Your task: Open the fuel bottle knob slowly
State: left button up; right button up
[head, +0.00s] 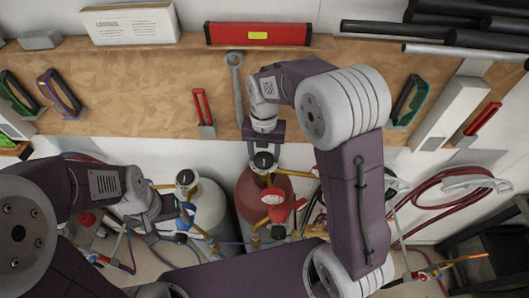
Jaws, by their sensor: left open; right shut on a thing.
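The red fuel bottle (252,195) stands on the floor below the pegboard, with brass valve fittings and a red regulator part (273,197) on top. Its round dark knob (263,161) shows just below my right gripper (263,150). My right gripper points down from above and is shut on the knob; the contact is partly hidden by the gripper itself. My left gripper (183,216) is open, to the left of the red bottle, in front of the white bottle (208,205) and near its fittings. No object shows between its fingers.
The white bottle's knob (185,178) and hoses crowd the space left of the red bottle. A coiled red hose (440,205) hangs at the right. A red level (258,33) lies on the shelf above the wooden tool board (150,85).

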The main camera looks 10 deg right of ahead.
aim_at(264, 158)
jog(key=shift+s+f, duration=0.15)
jog(key=shift+s, duration=0.05)
jog(key=o, duration=1.4)
jog(key=shift+s+a, duration=0.1)
jog(key=shift+r, duration=0.25)
jog(key=shift+r, duration=0.35)
notch_tip(264, 158, up, 8)
jog(key=shift+r+b, duration=0.1)
jog(key=shift+b, duration=0.6)
